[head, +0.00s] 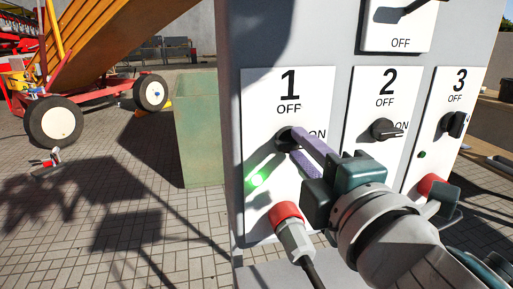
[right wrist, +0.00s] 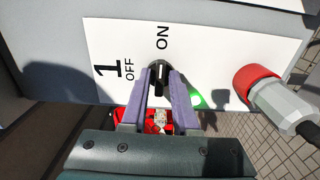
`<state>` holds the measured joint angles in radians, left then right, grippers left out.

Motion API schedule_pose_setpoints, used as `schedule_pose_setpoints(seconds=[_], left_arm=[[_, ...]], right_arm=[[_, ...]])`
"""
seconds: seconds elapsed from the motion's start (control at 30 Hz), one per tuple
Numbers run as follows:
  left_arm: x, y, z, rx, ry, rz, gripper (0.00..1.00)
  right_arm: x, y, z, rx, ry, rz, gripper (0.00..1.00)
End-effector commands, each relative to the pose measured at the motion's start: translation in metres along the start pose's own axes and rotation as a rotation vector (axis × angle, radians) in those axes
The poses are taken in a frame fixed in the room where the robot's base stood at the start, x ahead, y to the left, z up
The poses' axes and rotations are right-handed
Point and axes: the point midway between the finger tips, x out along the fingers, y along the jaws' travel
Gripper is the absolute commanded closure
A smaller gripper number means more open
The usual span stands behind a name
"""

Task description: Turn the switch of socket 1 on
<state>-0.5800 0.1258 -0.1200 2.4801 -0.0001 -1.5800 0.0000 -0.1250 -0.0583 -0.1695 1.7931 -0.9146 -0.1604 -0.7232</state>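The socket 1 panel (head: 262,112) is white, marked OFF above and ON to the right of its black switch knob (head: 284,136). In the right wrist view, the knob (right wrist: 158,76) has a white mark that seems to face the ON label. A bright green light (head: 258,180) glows below the knob. My right gripper (head: 294,142) has purple fingers that reach the knob. In the right wrist view, the fingers (right wrist: 161,78) stand on either side of the knob's handle, with a visible gap around it. The left gripper is out of view.
A red-collared plug (head: 290,228) with a cable sits below the switch, close to my gripper. The socket 2 panel (head: 366,108) and socket 3 panel (head: 446,90) stand to the right. A green box (head: 198,130) and wheeled machine (head: 90,100) are at left.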

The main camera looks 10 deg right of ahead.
Motion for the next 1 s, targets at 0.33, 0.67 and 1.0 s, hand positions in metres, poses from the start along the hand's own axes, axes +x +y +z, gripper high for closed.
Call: schedule_pose_setpoints(seconds=[0.33,0.67,1.0], left_arm=[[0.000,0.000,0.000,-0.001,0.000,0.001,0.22],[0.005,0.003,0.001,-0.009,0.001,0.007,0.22],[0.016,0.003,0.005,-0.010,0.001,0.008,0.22]], right_arm=[[0.000,0.000,0.000,-0.002,0.000,0.000,0.55],[-0.037,-0.003,0.000,-0.001,0.000,-0.004,0.55],[-0.090,-0.003,0.000,0.000,0.000,-0.002,0.55]])
